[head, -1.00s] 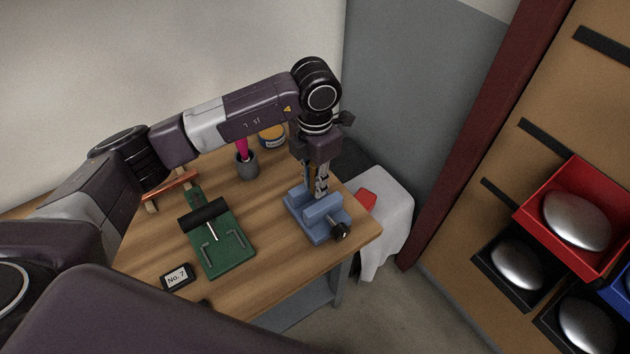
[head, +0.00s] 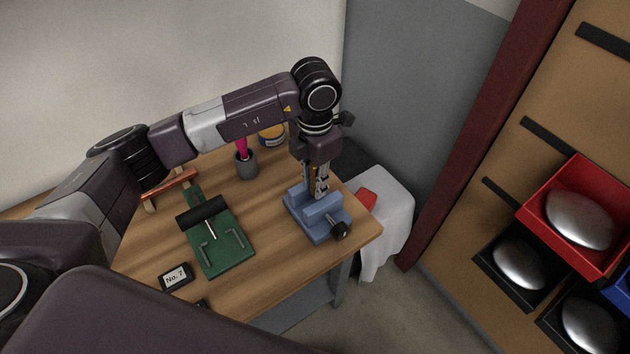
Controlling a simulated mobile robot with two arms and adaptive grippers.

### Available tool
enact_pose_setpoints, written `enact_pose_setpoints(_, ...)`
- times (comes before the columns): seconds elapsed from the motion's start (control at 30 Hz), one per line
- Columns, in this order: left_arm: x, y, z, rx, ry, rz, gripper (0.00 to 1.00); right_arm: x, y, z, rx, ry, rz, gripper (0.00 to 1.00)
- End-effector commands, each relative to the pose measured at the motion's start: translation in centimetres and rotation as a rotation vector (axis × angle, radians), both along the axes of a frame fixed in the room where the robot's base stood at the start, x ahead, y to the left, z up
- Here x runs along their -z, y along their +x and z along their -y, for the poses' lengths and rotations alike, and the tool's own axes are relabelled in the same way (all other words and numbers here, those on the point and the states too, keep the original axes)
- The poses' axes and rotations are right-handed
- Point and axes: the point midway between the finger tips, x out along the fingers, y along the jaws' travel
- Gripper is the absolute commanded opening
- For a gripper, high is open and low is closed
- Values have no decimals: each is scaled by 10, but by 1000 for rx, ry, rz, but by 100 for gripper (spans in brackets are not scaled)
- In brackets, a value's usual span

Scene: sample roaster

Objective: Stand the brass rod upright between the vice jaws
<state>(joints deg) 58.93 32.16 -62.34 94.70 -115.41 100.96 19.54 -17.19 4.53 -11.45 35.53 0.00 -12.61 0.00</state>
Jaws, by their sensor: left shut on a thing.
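The blue vice (head: 322,214) stands near the right end of the wooden bench, its black handle knob (head: 340,229) at the front. My left gripper (head: 316,191) points down right over the vice, its fingertips at the jaws. It is shut on the brass rod (head: 313,173), of which only a small yellowish part shows between the fingers. The rod looks roughly upright. Its lower end is hidden by the fingers and the vice, so I cannot tell how deep it sits between the jaws. My right gripper is not in view.
On the bench (head: 262,270) are a green fixture (head: 227,252) with a black roller, a No. 7 tag (head: 175,277), a grey cup (head: 246,166) and a tin (head: 272,137). A white cloth (head: 391,205) hangs right of the vice. Bins (head: 600,255) line the right wall.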

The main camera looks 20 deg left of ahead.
Motion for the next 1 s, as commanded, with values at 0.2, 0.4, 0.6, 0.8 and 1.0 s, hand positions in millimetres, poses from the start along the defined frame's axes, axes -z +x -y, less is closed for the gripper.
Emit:
enact_pose_setpoints(0.2, 7, 1, 0, -1, -1, 2, 0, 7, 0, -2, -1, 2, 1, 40)
enact_pose_setpoints(0.4, 8, 1, 0, -1, 0, 2, 0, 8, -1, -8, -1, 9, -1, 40)
enact_pose_setpoints(0.6, 2, 1, 0, -1, -1, 3, 0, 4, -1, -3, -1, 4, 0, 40)
enact_pose_setpoints(0.8, -7, 1, 0, -1, 0, 2, 0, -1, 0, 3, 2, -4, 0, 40)
enact_pose_setpoints(1.0, -8, 0, 0, 0, -1, 1, 0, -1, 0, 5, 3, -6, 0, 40)
